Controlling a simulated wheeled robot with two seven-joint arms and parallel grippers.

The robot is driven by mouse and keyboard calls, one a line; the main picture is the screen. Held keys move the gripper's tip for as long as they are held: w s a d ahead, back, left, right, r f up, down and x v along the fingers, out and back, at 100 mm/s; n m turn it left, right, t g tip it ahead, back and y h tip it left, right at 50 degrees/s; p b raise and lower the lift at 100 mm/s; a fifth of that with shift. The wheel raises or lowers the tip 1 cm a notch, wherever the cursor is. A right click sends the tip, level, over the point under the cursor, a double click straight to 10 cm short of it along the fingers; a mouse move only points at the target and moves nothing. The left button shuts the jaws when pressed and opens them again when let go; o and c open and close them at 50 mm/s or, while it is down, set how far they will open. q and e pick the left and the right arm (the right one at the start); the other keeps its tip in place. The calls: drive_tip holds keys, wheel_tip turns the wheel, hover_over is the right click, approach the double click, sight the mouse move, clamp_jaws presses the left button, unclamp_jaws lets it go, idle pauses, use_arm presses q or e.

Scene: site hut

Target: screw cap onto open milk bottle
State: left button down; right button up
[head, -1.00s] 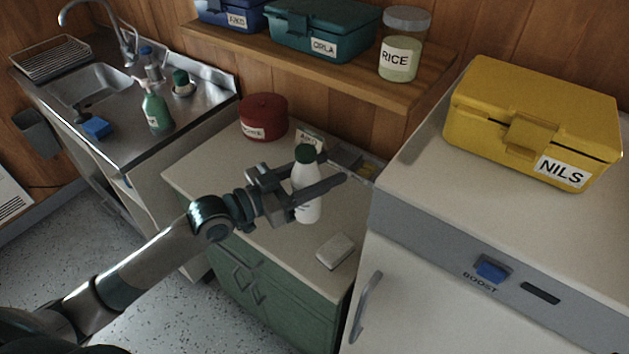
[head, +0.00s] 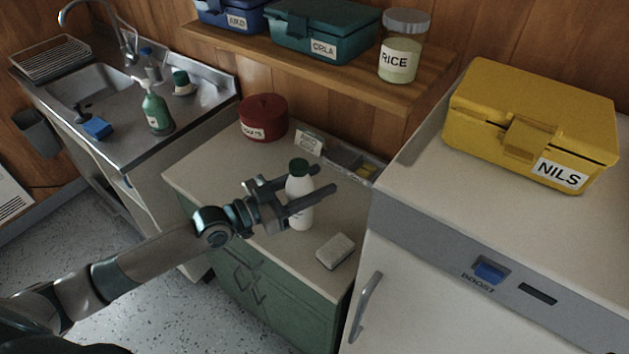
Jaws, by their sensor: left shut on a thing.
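The white milk bottle (head: 300,213) is upright over the beige counter of the green cabinet. A dark green cap (head: 299,165) sits on its top; whether it is threaded tight I cannot tell. My left gripper (head: 312,182) comes in from the left, with its two fingers on either side of the upper bottle, below the cap. It is shut on the bottle. Whether the bottle's base touches the counter is hard to tell. My right gripper is not in view.
A pale sponge-like block (head: 335,251) lies in front of the bottle on the counter (head: 225,170). Behind are a red canister (head: 264,117), a small label card (head: 309,142) and a grey divided tray (head: 352,163). The higher white appliance (head: 420,190) bounds the right side.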

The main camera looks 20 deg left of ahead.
sight(288, 196)
use_arm(q)
drive_tip(key=shift+f, duration=0.25)
drive_tip(key=c, duration=0.9)
unclamp_jaws()
drive_tip(key=shift+c, duration=0.2)
drive_tip(key=shift+s+a, duration=0.2)
drive_tip(key=b+v, duration=0.3)
drive_tip(key=v, duration=0.7)
drive_tip(key=shift+s+a+r, duration=0.1)
drive_tip(key=shift+s+a, duration=0.35)
drive_tip(key=shift+s, duration=0.1)
